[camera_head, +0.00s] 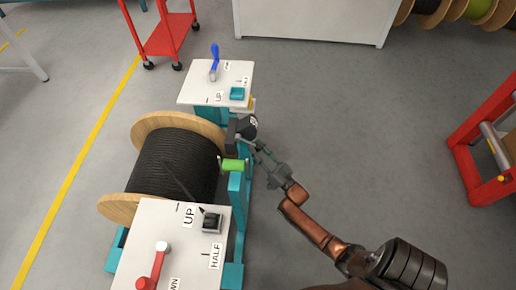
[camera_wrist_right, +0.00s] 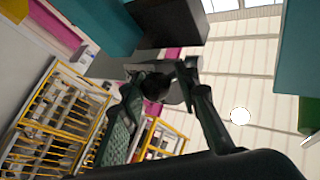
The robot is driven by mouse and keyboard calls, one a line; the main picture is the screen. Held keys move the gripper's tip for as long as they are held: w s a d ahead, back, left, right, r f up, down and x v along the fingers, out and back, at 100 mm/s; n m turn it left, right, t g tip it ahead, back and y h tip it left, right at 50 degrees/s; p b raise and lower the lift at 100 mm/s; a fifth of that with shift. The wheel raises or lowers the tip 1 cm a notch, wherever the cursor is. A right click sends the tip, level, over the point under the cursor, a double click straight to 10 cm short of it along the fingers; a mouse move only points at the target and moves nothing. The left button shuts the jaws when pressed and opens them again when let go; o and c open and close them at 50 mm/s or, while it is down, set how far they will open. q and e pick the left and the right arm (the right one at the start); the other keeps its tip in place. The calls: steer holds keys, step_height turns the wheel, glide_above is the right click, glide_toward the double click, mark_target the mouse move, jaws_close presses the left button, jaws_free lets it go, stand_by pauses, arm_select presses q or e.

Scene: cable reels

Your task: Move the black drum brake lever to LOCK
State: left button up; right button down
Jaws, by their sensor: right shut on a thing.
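The black drum brake lever shows as a dark round knob (camera_wrist_right: 155,87) in the right wrist view, between my right gripper's fingers (camera_wrist_right: 152,98). In the head view, my right gripper (camera_head: 259,148) reaches from the lower right to the black brake unit (camera_head: 236,128) on the teal stand, beside the drum of black cable (camera_head: 172,160). The gripper is shut on the lever's knob. The fingers partly hide the lever, and I cannot read a LOCK mark. My left gripper is not in view.
A back panel (camera_head: 215,82) carries a blue lever (camera_head: 214,62), and a front panel (camera_head: 150,240) carries a red lever (camera_head: 155,268). The floor to the right is clear up to a red rack (camera_head: 480,150).

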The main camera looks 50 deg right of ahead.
steer(key=shift+w+r, duration=0.1)
steer(key=shift+w, duration=0.15)
steer(key=c, duration=1.7)
jaws_free()
steer(key=shift+w, duration=0.1)
steer(key=shift+c, duration=0.2)
steer(key=o, duration=0.3)
steer(key=shift+s, duration=0.2)
steer(key=v, duration=1.2)
